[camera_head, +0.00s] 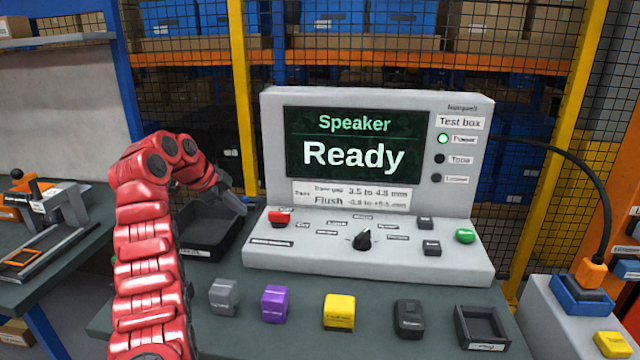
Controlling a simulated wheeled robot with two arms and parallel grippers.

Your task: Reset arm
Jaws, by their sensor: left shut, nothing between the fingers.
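My left arm is red and rises from the lower left, bending over to the right. Its dark left gripper (236,203) is shut and empty. It points down and right beside the left edge of the test box (278,130), near the black tray (212,240). I cannot tell whether it touches the box. The box's screen (354,143) reads "Speaker Ready", and the green Power light is lit. A red button (280,217), a black knob (362,239) and a green button (465,236) are on its sloping panel. My right gripper is not in view.
A grey block (224,297), purple block (275,304), yellow block (339,312) and black device (408,318) stand along the front of the table. A small black tray (483,328) is right of them. An orange plug (590,271) with a cable stands far right. Mesh fencing is behind.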

